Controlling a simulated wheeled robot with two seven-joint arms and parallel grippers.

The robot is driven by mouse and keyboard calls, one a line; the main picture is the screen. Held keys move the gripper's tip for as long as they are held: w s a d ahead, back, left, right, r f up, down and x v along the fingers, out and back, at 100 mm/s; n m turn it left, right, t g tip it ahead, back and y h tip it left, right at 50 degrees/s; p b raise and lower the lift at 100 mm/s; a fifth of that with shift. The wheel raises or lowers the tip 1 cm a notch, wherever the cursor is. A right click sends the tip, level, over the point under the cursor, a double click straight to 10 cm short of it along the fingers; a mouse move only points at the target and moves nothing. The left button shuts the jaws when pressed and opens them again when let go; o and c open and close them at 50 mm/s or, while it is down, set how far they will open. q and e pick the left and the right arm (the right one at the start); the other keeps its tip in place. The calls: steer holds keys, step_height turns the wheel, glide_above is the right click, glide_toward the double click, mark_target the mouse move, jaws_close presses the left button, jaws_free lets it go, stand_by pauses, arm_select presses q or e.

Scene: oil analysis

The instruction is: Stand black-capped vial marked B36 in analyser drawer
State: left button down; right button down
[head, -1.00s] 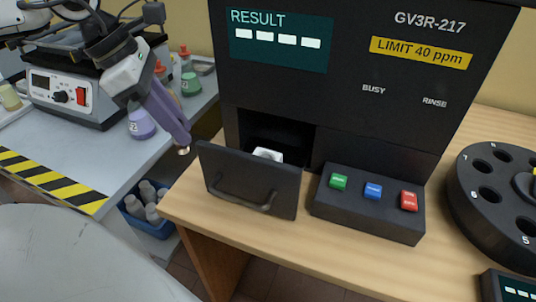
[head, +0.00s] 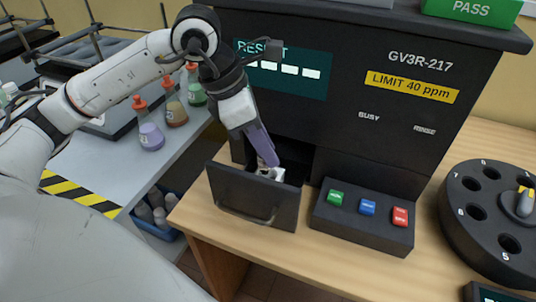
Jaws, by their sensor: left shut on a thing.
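The analyser (head: 400,125) stands on the wooden bench with its black drawer (head: 235,195) pulled open. A small white holder (head: 278,174) sits inside the drawer. My left gripper (head: 267,166) points down into the open drawer, right at the white holder. It is shut on a small vial, which is mostly hidden by the fingers and the drawer front. I cannot read a mark or see the cap colour. I cannot tell whether the vial is seated in the holder. My right gripper is not in view.
A button box (head: 362,217) with green, blue and red buttons stands right of the drawer. A black carousel (head: 490,205) is at the far right. Several orange-stoppered flasks (head: 151,135) stand on the left bench. A blue bin (head: 160,228) with bottles is below.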

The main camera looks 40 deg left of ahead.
arm_select(q)
steer(key=shift+w+d, duration=0.1)
steer(key=shift+d, duration=0.1)
steer(key=shift+f, duration=1.8)
steer(key=shift+b, duration=0.35)
steer(key=c, duration=1.5)
jaws_free()
steer(key=shift+f, duration=0.1)
steer(key=shift+c, duration=0.2)
steer(key=shift+a+r, duration=0.1)
steer(key=shift+r, duration=0.2)
steer(key=p+v, duration=0.1)
steer(key=v, duration=1)
steer(key=shift+r, duration=0.35)
